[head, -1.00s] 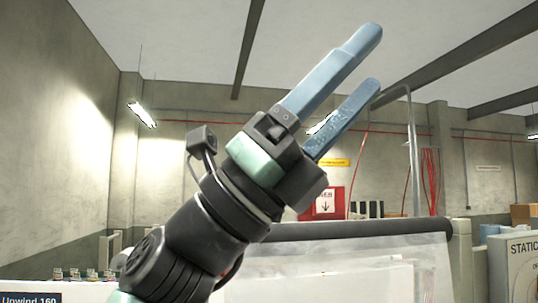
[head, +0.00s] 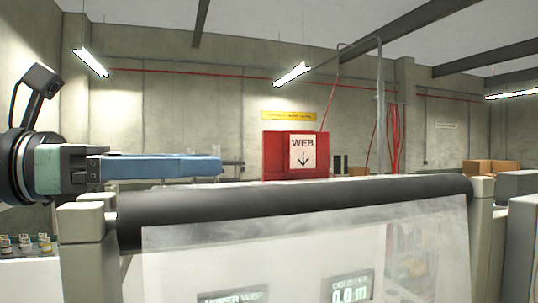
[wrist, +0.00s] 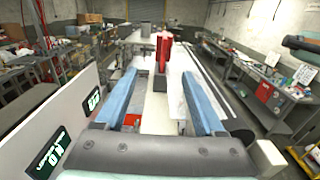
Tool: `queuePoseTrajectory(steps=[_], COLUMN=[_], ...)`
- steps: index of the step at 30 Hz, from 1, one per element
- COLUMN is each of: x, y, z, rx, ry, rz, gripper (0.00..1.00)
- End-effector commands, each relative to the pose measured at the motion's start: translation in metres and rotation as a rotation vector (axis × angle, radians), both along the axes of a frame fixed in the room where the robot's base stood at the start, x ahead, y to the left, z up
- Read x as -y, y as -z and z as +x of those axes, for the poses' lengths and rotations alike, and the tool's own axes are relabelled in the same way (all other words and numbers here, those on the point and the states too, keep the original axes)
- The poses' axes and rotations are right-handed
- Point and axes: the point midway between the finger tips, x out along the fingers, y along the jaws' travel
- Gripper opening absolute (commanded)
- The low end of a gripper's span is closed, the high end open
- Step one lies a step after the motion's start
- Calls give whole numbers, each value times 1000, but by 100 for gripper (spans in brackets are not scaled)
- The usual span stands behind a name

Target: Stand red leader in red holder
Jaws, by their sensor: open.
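My gripper (head: 216,166) reaches in from the left of the head view, its blue fingers level and pointing right, seen edge-on. In the wrist view my gripper (wrist: 159,76) has its two blue fingers wide apart with nothing between them. A tall red upright object (wrist: 163,50) stands beyond the fingertips in the wrist view; I cannot tell whether it is the leader or the holder. In the head view a red box (head: 275,155) with a white "WEB" arrow sign stands beyond the roller. I cannot clearly pick out the red leader.
A dark roller (head: 300,205) spans the front between pale posts, with a translucent sheet (head: 300,260) hanging below it. Small displays show through the sheet. Cardboard boxes (head: 490,167) sit at the right. Benches with clutter (wrist: 265,75) line the right of the wrist view.

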Motion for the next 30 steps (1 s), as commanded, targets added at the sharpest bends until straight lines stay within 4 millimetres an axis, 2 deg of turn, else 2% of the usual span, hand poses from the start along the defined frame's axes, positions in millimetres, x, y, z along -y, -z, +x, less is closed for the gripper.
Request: queuePoseTrajectory(steps=[9, 15, 21, 29, 30], x=[59, 84, 95, 95, 95], y=[-6, -4, -2, -1, -1], z=[23, 34, 39, 39, 39], rx=[-1, -1, 2, 2, 2], ry=[3, 3, 0, 0, 0], rz=[1, -1, -1, -1, -1], gripper=[71, 71, 71, 71, 66])
